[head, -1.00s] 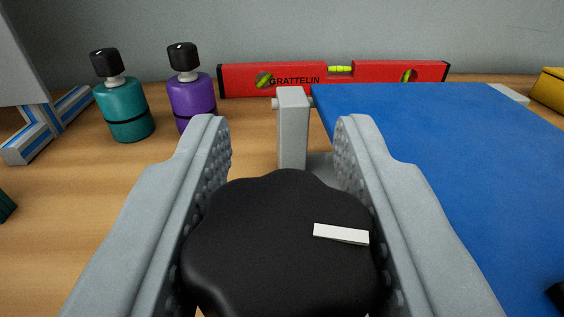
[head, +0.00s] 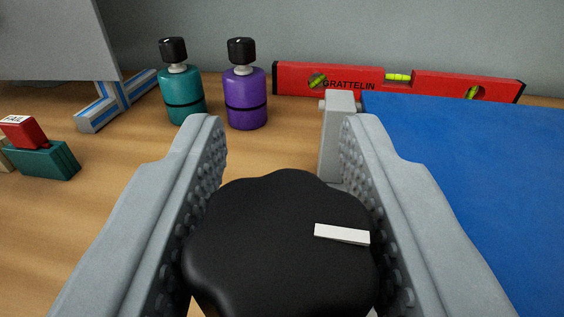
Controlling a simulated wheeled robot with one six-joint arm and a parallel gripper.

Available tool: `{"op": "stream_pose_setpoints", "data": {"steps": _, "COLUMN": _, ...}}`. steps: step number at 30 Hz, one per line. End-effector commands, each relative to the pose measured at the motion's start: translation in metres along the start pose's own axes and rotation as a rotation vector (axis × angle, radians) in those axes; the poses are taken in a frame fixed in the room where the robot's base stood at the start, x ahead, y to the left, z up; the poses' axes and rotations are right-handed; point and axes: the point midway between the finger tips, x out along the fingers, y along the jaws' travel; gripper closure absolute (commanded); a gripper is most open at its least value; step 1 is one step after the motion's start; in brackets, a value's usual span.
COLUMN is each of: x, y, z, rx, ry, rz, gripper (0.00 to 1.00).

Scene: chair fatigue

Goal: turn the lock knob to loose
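The lock knob (head: 270,245) is a black, lobed knob with a white bar mark (head: 342,234) on its top, right of its middle. It fills the lower middle of the head view. My gripper (head: 280,150) has one grey, studded finger on each side of it, and both fingers appear pressed against its sides. A grey upright post (head: 339,135) stands beyond it, partly hidden by the right finger. What lies under the knob is hidden.
A blue panel (head: 470,150) lies at right. A teal bottle (head: 183,100) and a purple bottle (head: 246,100) stand behind. A red level (head: 440,86) lies at the back. A teal and red object (head: 40,158) is at left. Wooden table shows bare at left.

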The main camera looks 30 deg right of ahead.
Motion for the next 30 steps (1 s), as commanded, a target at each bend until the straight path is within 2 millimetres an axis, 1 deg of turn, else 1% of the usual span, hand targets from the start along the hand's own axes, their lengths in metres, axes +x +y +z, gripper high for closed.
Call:
{"op": "stream_pose_setpoints", "data": {"steps": 1, "x": 0.000, "y": 0.000, "z": 0.000, "rx": 0.000, "ry": 0.000, "rz": 0.000, "gripper": 0.54}}
{"op": "stream_pose_setpoints", "data": {"steps": 2, "x": 0.000, "y": 0.000, "z": 0.000, "rx": 0.000, "ry": 0.000, "rz": 0.000, "gripper": 0.48}}
{"op": "stream_pose_setpoints", "data": {"steps": 3, "x": 0.000, "y": 0.000, "z": 0.000, "rx": 0.000, "ry": 0.000, "rz": 0.000, "gripper": 0.46}}
{"op": "stream_pose_setpoints", "data": {"steps": 21, "x": -0.002, "y": 0.000, "z": 0.000, "rx": 0.000, "ry": 0.000, "rz": 0.000, "gripper": 0.46}}
{"op": "stream_pose_setpoints", "data": {"steps": 23, "x": -0.005, "y": 0.000, "z": 0.000, "rx": 0.001, "ry": 0.000, "rz": 0.000, "gripper": 0.46}}
{"op": "stream_pose_setpoints", "data": {"steps": 26, "x": -0.016, "y": -0.001, "z": -0.001, "rx": 0.000, "ry": 0.001, "rz": -0.002, "gripper": 0.46}}
{"op": "stream_pose_setpoints", "data": {"steps": 30, "x": -0.038, "y": -0.001, "z": -0.001, "rx": 0.002, "ry": 0.001, "rz": -0.002, "gripper": 0.46}}
